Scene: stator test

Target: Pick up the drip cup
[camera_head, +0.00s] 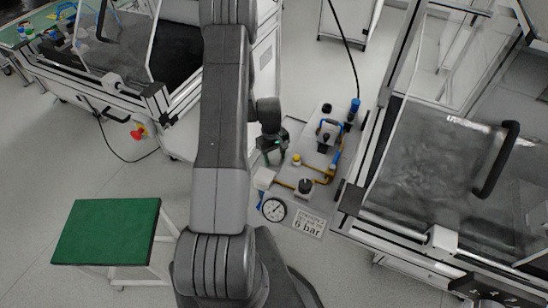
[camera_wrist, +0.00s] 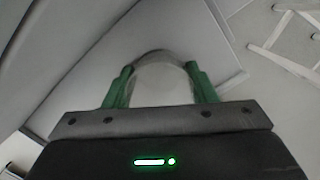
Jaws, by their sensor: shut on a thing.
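In the wrist view my gripper (camera_wrist: 162,90) has its two green fingers on either side of a clear, rounded cup, which looks like the drip cup (camera_wrist: 162,78). The fingers are shut on its sides. The cup is see-through, and its contents cannot be made out. In the head view my gripper (camera_head: 272,155) is beside the left edge of a grey panel with pipe fittings. The cup cannot be made out there.
The panel (camera_head: 318,160) carries brass pipes, valves, a round gauge (camera_head: 274,209) and a "6 bar" sign (camera_head: 310,223). A glass-covered machine (camera_head: 440,160) stands at right, another at upper left. A green-topped stool (camera_head: 108,230) stands at lower left. The floor between is clear.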

